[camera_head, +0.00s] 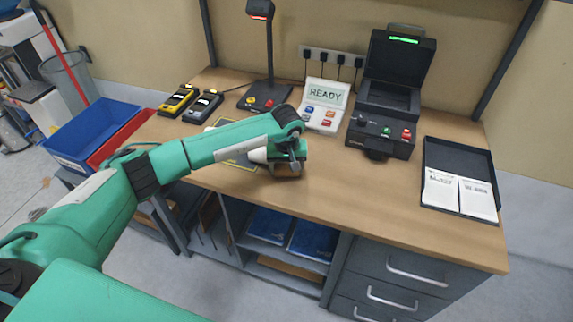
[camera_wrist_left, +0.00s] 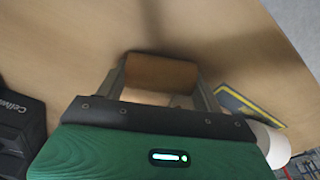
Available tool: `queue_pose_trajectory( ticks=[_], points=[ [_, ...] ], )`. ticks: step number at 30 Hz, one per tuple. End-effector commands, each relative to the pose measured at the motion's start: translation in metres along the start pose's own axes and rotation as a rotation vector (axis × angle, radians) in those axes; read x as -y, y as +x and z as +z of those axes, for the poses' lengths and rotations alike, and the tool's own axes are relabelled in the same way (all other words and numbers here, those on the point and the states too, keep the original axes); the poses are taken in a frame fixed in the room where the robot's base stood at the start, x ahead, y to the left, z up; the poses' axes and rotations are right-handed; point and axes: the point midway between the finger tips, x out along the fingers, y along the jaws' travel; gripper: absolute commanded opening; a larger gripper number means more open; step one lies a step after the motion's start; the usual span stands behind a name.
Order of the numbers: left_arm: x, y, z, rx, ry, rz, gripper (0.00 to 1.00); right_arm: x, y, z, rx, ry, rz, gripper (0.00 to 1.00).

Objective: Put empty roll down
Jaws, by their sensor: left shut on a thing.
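My left gripper (camera_wrist_left: 160,88) is shut on a brown cardboard roll (camera_wrist_left: 160,73), which lies across between its two fingers. In the head view the brown roll (camera_head: 287,171) shows just below the gripper (camera_head: 285,165), low over the wooden desk top (camera_head: 340,180). I cannot tell whether the roll touches the desk. The wrist and hand hide much of it. My right gripper is not in view.
A black machine (camera_head: 380,132) with a raised lid and a white READY panel (camera_head: 322,108) stand behind. A black tray (camera_head: 457,160) with two white cards is at right. A yellow-edged mat (camera_head: 240,163) lies partly under my arm. Blue and red bins (camera_head: 90,130) stand left. The desk's front middle is clear.

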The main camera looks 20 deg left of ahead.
Motion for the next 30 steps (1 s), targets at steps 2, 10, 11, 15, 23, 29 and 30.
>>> queue_pose_trajectory(
  ticks=[2,10,11,15,23,29,30],
  points=[
    [0.0,0.0,0.0,-0.001,0.0,0.001,0.47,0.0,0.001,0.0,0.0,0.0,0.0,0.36],
    [0.0,0.002,0.0,0.0,0.0,0.001,0.8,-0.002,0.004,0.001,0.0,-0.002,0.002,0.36],
    [0.0,0.002,0.0,0.0,0.0,0.001,0.86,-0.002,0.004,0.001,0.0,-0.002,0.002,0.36],
    [0.0,0.002,0.0,0.0,0.0,0.001,0.9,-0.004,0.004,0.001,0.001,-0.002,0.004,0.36],
    [0.0,-0.002,0.0,0.0,0.0,0.001,0.9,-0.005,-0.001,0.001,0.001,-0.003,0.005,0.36],
    [-0.001,-0.031,-0.001,-0.005,0.002,0.003,0.9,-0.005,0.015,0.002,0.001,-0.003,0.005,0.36],
    [-0.001,-0.04,-0.002,-0.006,0.001,0.003,0.9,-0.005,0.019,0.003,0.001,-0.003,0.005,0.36]
  ],
)
